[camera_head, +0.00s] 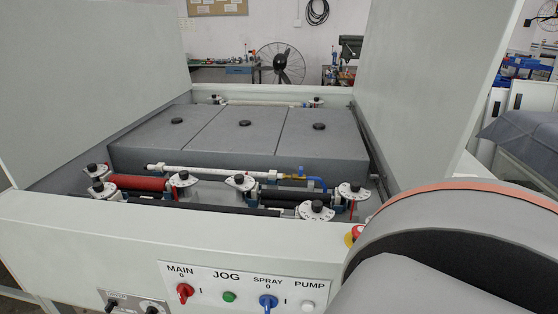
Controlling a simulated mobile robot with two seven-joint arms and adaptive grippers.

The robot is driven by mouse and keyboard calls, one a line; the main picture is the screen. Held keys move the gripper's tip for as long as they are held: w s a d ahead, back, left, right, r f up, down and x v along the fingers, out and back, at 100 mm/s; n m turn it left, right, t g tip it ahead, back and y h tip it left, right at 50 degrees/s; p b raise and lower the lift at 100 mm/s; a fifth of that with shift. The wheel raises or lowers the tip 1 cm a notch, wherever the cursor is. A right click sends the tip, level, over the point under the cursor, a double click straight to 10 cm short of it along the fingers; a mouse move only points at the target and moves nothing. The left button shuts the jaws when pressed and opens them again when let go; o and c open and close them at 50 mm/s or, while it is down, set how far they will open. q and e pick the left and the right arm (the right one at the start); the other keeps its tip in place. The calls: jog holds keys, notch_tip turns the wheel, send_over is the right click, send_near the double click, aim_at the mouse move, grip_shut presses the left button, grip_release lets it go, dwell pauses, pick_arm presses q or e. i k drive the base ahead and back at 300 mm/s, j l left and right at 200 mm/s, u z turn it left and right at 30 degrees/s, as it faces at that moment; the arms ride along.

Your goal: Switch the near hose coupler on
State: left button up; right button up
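A brass hose coupler (294,177) with a small blue handle (301,170) sits at the right end of a white pipe (222,172) inside the machine. A short blue hose (316,183) curves down from its right side. The handle looks roughly in line with the pipe, but it is too small to be sure. A second white pipe (262,103) lies at the far side of the machine; no coupler can be made out there. A large grey rounded link of my arm fills the lower right corner. Neither gripper is in view.
Rollers, one red (138,183), and several white dials with black knobs (317,207) lie near the front rim. A grey three-part cover (247,150) stands behind the near pipe. Raised white panels flank the opening. The front panel (235,288) carries switches and buttons.

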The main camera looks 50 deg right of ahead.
aim_at(300, 177)
jog(key=z, duration=1.6)
jog(key=i+j, duration=0.1)
jog(key=j, duration=0.3)
jog(key=j+u, duration=0.1)
jog(key=j, duration=0.3)
jog(key=i, duration=0.05)
